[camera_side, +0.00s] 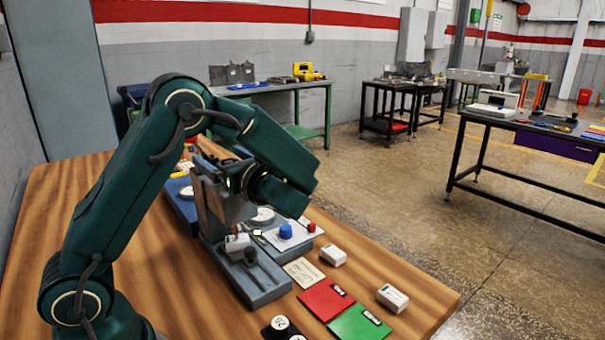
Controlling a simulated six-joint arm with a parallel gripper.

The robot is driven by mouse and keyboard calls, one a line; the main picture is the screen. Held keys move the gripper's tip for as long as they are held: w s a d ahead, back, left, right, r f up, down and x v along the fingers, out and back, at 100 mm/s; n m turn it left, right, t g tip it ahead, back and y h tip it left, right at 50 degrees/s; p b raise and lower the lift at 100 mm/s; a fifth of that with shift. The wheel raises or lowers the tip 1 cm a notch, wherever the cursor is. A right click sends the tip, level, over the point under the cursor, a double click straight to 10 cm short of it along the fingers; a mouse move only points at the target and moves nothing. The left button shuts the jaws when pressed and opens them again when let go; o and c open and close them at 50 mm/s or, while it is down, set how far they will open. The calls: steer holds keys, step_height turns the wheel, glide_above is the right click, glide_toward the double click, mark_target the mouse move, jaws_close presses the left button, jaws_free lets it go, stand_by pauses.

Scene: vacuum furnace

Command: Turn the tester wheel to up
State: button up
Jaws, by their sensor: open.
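A grey fixture (268,289) stands on the wooden table, with an upright block at its back. Beside it is a white panel with a blue round knob (286,231) and a small red knob (311,227). I cannot tell which part is the tester wheel or which way it points. My dark green arm arches over the fixture from the left. My gripper (236,180) is by the top of the upright block, small and partly hidden by the wrist; it is open, with nothing visibly held. I cannot tell whether it touches the block.
A red plate (325,300), a green plate (358,323) and white boxes (333,255) (392,298) lie at the front right of the table. Black-and-white round pieces (280,323) are at the front edge. Bare wood (405,270) shows at the right. Other workbenches stand farther back.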

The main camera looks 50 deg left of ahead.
steer(key=c, duration=1.4)
steer(key=shift+m+t, duration=0.3)
steer(key=shift+t, duration=0.2)
steer(key=m+t, duration=0.1)
steer(key=t, duration=0.1)
steer(key=w+m+t, duration=0.1)
steer(key=m+t, duration=0.1)
steer(key=shift+t+h, duration=0.4)
steer(key=shift+w+d+m+t+h, duration=0.2)
steer(key=shift+m+t+h, duration=0.4)
steer(key=shift+m+t, duration=0.55)
steer(key=shift+w+d+m+t+h, duration=0.15)
steer(key=shift+m+t+h, duration=0.55)
steer(key=shift+t, duration=0.75)
steer(key=shift+w, duration=0.1)
steer(key=o, duration=1.4)
steer(key=shift+a, duration=0.1)
